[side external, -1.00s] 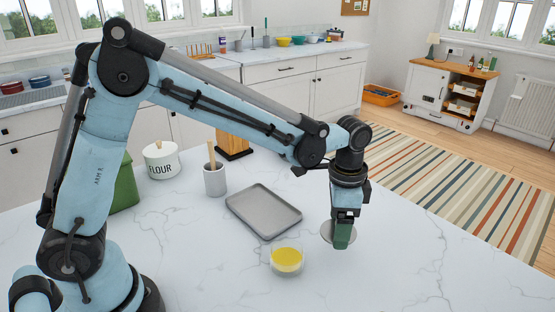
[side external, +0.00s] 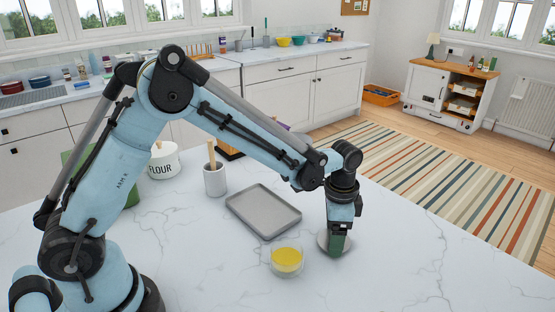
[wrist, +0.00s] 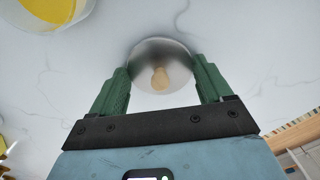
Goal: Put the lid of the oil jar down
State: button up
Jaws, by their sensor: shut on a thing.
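The lid is a round grey disc with a pale wooden knob. In the wrist view the lid (wrist: 160,52) sits between the green fingers of my gripper (wrist: 163,86), with the knob facing the camera. In the side view the lid (side external: 322,242) shows beside the fingertips of my gripper (side external: 337,245), which partly hide it. My gripper is shut on the lid, low over the marble counter; I cannot tell whether the lid touches it. The oil jar (side external: 287,262) is an open glass with yellow oil, standing to the left of the lid; it also shows in the wrist view (wrist: 50,12).
A grey tray (side external: 263,211) lies behind the jar. A grey crock (side external: 214,181) with a wooden utensil and a white flour canister (side external: 164,161) stand farther left. The marble counter (side external: 420,270) is clear at the front and right.

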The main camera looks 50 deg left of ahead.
jog(key=o, duration=0.9)
jog(key=shift+f, duration=0.1)
jog(key=shift+o, duration=0.2)
notch_tip(320, 180, up, 12)
jog(key=s+a+r+n+t, duration=0.1)
jog(key=s+a+n+t, duration=0.6)
jog(key=s, duration=0.8)
jog(key=a+n, duration=0.2)
jog(key=a, duration=0.1)
jog(key=shift+r, duration=0.3)
jog(key=shift+r, duration=0.1)
